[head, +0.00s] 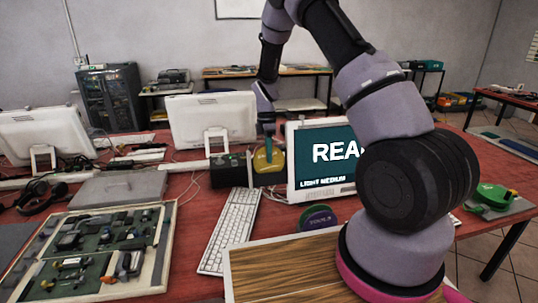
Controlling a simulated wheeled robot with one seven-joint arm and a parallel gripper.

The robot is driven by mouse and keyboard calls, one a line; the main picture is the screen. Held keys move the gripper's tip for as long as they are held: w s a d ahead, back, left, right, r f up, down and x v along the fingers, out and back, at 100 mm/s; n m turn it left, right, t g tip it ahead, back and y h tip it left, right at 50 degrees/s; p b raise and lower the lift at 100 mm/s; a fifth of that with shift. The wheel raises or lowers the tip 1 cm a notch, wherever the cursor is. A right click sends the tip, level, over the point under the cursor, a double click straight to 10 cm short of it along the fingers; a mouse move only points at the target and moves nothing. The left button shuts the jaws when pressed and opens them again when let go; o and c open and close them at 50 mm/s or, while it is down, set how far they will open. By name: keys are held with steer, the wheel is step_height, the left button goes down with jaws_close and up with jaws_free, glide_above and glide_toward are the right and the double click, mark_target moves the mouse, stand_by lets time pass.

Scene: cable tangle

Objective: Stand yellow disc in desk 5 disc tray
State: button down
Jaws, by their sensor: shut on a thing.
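The yellow disc (267,161) stands on edge, facing me, between the black box and the lit monitor. My gripper (268,140) points down from above and is shut on the disc's upper part. The fingertips are small and partly merge with the disc. A black box (230,172) with a small green light is directly left of the disc, and I take it to be the disc tray's unit. I cannot tell whether the disc touches it or is in a tray. The lit monitor (318,186) shows "REA" and "LIGHT MEDIUM"; my arm hides its right part.
A white keyboard (231,231) lies in front of the black box. A round purple-green "TOOLS" item (318,218) stands before the monitor. A board of parts (95,248), a closed grey laptop (130,188) and headphones (42,196) fill the left. Cables run behind. Red desk shows between them.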

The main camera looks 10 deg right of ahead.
steer(key=shift+s+a+f, duration=0.1)
steer(key=shift+s+f, duration=0.75)
steer(key=shift+f, duration=0.2)
steer(key=c, duration=0.8)
jaws_free()
steer(key=shift+g, duration=0.3)
steer(key=shift+c, duration=0.2)
steer(key=w+v, duration=0.1)
steer(key=v, duration=1.2)
steer(key=shift+t, duration=0.4)
